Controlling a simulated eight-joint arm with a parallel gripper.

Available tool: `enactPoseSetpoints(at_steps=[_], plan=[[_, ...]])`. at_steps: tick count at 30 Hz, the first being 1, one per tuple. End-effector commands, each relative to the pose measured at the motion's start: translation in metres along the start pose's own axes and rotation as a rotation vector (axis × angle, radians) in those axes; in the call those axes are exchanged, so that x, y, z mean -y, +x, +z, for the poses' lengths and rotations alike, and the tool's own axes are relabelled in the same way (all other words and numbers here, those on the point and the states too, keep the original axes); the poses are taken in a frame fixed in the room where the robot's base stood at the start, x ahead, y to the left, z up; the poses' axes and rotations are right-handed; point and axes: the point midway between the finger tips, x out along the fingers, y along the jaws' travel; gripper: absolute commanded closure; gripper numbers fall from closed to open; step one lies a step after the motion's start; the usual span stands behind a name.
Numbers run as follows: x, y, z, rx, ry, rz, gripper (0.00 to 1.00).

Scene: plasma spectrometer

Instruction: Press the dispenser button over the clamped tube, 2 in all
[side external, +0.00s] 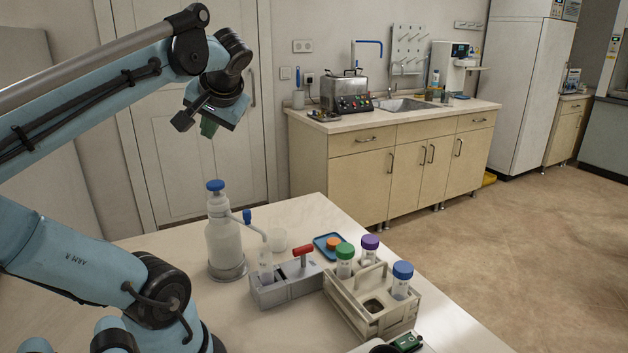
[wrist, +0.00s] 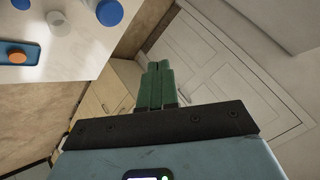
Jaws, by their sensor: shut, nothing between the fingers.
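The dispenser is a white bottle (side external: 224,243) with a blue button (side external: 215,186) on top and a spout reaching right. A clear tube (side external: 265,271) stands upright in the grey clamp block (side external: 287,288) with a red handle (side external: 303,251), under the spout's end. My gripper (side external: 209,128) is shut and empty, high above the blue button and apart from it. In the wrist view its green fingers (wrist: 158,66) are together, and a blue round top (wrist: 109,12), likely the button, shows at the upper edge. The liquid level in the tube is too small to tell.
A beige rack (side external: 372,306) holds tubes with green (side external: 345,250), purple (side external: 370,242) and blue (side external: 402,270) caps. A blue tray (side external: 323,243) bears an orange cap (side external: 333,243). A white cup (side external: 277,240) stands behind the clamp block. The air above the dispenser is clear.

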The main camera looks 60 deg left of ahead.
Motion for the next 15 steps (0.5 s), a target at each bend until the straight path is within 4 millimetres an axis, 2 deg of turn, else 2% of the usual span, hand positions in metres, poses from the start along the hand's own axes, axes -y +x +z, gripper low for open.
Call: enactPoseSetpoints(at_steps=[15], plan=[[-0.032, 0.044, 0.032, 0.0, 0.0, 0.0, 1.0]])
